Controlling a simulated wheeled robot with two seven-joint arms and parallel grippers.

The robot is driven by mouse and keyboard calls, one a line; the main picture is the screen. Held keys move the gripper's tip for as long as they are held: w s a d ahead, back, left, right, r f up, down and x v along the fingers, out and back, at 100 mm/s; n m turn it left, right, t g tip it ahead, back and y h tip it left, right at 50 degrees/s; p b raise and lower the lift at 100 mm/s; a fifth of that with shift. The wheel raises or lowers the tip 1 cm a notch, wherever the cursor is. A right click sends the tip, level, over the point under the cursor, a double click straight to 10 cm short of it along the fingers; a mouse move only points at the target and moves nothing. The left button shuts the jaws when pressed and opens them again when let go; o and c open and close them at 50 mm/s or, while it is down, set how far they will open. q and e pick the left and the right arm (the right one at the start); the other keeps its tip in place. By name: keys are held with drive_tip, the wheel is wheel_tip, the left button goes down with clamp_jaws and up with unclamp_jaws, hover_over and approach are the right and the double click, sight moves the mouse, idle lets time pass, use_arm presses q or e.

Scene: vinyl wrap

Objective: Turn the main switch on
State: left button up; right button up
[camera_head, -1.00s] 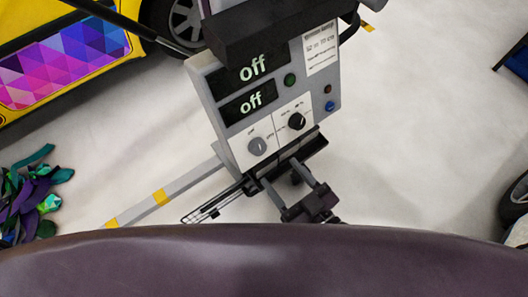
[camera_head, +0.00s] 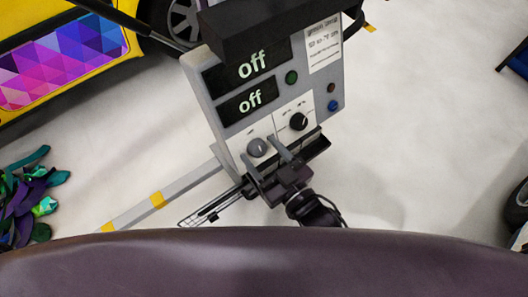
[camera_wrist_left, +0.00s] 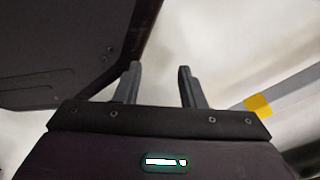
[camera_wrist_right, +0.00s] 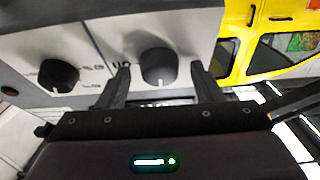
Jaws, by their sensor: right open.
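The grey control box shows two displays that both read "off" (camera_head: 252,66). The black knob (camera_wrist_right: 58,75) is left of the fingers there. My left gripper (camera_wrist_left: 158,72) is open and empty in its wrist view, away from the box.
A green button (camera_head: 291,77) and a blue button (camera_head: 334,106) are on the box. A dark ledge (camera_head: 312,147) juts out below the knobs. A yellow car (camera_head: 70,50) stands at the upper left. Crumpled vinyl scraps (camera_head: 30,200) lie at the left.

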drive_tip(key=shift+c, duration=0.2)
drive_tip(key=c, duration=0.9)
